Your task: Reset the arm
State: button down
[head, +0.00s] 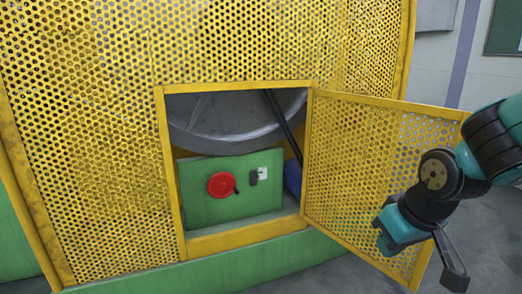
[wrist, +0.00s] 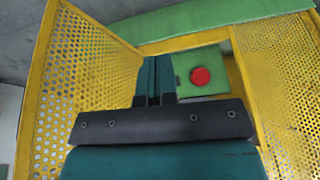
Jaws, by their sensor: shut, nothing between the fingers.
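My gripper (head: 393,236) is at the right of the head view, in front of the perforated yellow door (head: 355,150). It is shut and empty. In the wrist view its teal fingers (wrist: 154,75) lie together, and the door (wrist: 85,75) stands to their left. The door is swung open, hinged at the right side of the opening. Inside the opening, a red round handle (head: 221,185) sits on a green panel (head: 205,207). The handle also shows in the wrist view (wrist: 200,77), right of the fingers and apart from them.
The yellow perforated guard (head: 80,130) fills the left and middle, above a green base (head: 230,268). A grey drum (head: 225,120) shows behind the opening. The door's outer edge is close to my arm. Grey floor (head: 490,235) shows at the right.

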jog(key=s+a+r+n+g+y, duration=0.1)
jog(key=s+a+r+n+g, duration=0.15)
jog(key=s+a, duration=0.4)
jog(key=s+a+r+n+g+y, duration=0.1)
jog(key=s+a+r+n+y, duration=0.15)
jog(key=s, duration=0.65)
notch_tip(320, 180, up, 20)
jog(key=m+p, duration=0.1)
jog(key=p, duration=1.8)
jog(key=shift+f+h, duration=0.2)
jog(key=shift+h, duration=0.25)
jog(key=shift+s+g, duration=0.1)
jog(key=shift+g, duration=0.15)
